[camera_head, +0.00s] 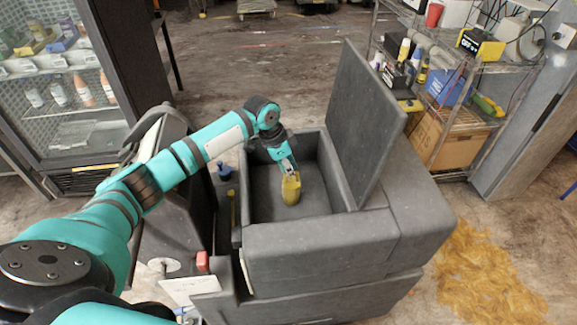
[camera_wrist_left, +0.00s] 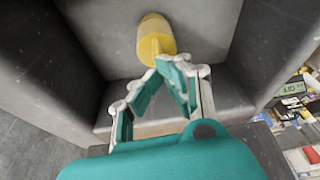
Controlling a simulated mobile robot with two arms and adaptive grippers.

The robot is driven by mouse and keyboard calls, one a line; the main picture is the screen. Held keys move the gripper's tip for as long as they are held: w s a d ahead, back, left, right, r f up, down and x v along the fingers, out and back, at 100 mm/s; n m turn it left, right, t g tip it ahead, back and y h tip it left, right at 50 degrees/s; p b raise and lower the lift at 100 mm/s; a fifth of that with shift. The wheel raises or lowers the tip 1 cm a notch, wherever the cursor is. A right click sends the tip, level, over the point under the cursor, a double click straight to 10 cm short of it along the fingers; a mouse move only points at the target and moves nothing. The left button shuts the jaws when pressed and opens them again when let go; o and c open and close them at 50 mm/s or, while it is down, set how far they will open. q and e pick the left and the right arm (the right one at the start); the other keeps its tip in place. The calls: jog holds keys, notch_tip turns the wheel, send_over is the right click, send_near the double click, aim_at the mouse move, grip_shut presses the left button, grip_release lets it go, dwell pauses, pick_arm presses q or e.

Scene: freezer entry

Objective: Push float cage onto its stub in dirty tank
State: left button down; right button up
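The yellow float cage (camera_head: 291,189) is a rounded cylinder inside the open grey tank (camera_head: 275,246). In the left wrist view the float cage (camera_wrist_left: 154,34) is near the tank's inner wall, with a narrow yellow tab towards me. My left gripper (camera_head: 287,169) reaches down into the tank. Its fingertips (camera_wrist_left: 169,62) close together at the yellow tab, and they look shut on it. The stub cannot be made out, and whether the cage touches the tank floor is hidden. My right gripper is in neither view.
The tank's raised lid (camera_head: 360,120) stands up on the right side of the opening. A blue knob (camera_head: 224,172) and a red block (camera_head: 202,262) are left of the tank. A wire shelf (camera_head: 455,115) with goods stands behind right. Yellow straw-like material (camera_head: 480,275) lies on the floor.

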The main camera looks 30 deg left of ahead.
pick_arm(q)
jog(key=shift+s+f, duration=0.25)
jog(key=shift+f, duration=0.2)
notch_tip(320, 180, up, 2)
jog(key=p, duration=0.3)
jog(key=shift+w+r, duration=0.15)
jog(key=shift+r, duration=0.1)
jog(key=shift+r+p, duration=0.5)
jog(key=shift+p, duration=0.1)
jog(key=shift+a+r, duration=0.1)
jog(key=shift+r, duration=0.25)
jog(key=v, duration=1.1)
